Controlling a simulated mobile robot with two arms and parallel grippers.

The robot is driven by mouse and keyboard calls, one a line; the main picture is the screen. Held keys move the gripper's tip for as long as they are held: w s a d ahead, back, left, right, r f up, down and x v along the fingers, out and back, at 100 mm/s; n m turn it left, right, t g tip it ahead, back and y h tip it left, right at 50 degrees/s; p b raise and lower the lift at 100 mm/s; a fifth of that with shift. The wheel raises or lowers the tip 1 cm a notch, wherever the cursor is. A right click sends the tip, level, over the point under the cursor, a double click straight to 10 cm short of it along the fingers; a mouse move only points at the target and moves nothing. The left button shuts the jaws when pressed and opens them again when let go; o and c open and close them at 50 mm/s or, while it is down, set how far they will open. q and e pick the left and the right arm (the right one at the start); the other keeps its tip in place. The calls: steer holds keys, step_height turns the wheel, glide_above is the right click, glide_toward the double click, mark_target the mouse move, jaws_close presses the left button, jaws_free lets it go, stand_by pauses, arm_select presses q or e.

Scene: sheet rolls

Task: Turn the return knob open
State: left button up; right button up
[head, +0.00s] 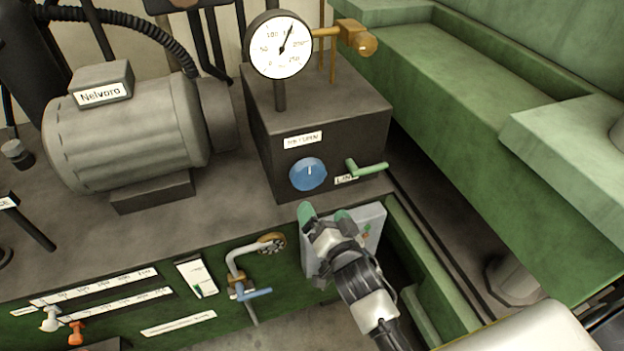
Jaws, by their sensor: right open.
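The return knob (308,174) is a round blue knob on the front of a dark box (330,125). Its short white mark points about straight up. A white label (303,140) above it appears to read "RETURN". My right gripper (324,212) is just below and slightly right of the knob, with its greenish fingertips apart and nothing seen between them. It looks clear of the knob, though the depth gap is hard to judge. My left gripper is out of view.
A green lever (367,169) sticks out right of the knob, beside a small label. A pressure gauge (281,45) stands above the box. A grey motor (130,130) is at left. A pipe with a blue-handled valve (252,293) and a grey panel (374,222) are near my right gripper.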

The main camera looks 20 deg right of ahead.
mark_target(309, 179)
steer(key=w, duration=0.3)
steer(key=w+r, duration=0.1)
steer(key=w, duration=0.7)
steer(key=shift+a+r+p, duration=0.1)
steer(key=shift+r+p, duration=0.2)
steer(key=shift+p, duration=0.1)
steer(key=shift+c, duration=0.2)
steer(key=c, duration=0.6)
